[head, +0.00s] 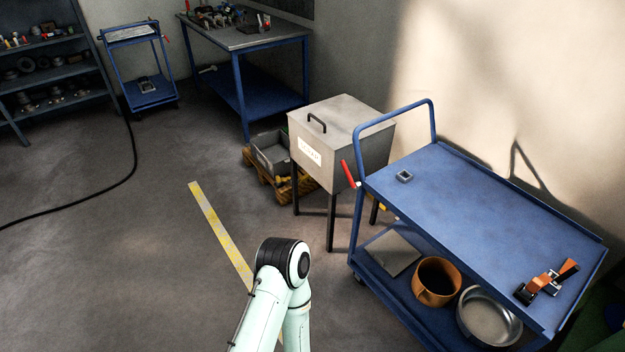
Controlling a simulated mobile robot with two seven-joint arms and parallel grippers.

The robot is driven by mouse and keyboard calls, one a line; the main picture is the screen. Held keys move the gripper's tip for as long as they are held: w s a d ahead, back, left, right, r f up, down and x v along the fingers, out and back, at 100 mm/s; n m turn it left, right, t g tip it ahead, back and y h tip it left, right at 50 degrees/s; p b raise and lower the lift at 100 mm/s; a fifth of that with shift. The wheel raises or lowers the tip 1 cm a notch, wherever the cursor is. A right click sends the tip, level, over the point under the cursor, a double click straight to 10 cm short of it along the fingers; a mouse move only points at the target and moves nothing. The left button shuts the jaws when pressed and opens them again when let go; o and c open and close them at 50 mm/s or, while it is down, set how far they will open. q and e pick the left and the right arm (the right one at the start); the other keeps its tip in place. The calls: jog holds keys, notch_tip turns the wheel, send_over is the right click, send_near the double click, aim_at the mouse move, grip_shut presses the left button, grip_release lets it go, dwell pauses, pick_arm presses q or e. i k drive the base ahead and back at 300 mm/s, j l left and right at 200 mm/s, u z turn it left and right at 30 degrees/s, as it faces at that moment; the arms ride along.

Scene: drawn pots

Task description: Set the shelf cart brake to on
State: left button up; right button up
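A blue two-level cart (455,205) stands at the right, with a push handle (393,113) at its far left end. A red lever (348,174) is on that end's post, below the handle, tilted up and left; I cannot read any on or off mark. A smaller blue cart (127,37) stands at the back left, with a small red lever (166,38) at its right side. The frame does not label either as the shelf cart. A pale green arm of mine with a black joint shows at bottom centre, left of the near cart. Neither gripper is in view.
A grey lidded box on legs (340,115) stands close behind the red lever. A crate on a pallet (270,155) is beside it. The near cart bears a clamp-like tool (545,283), a brown pot (436,280) and a metal pan (488,318). The left floor is open, crossed by a cable (115,190).

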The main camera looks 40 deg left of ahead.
aim_at(357, 185)
jog(key=u, duration=1.1)
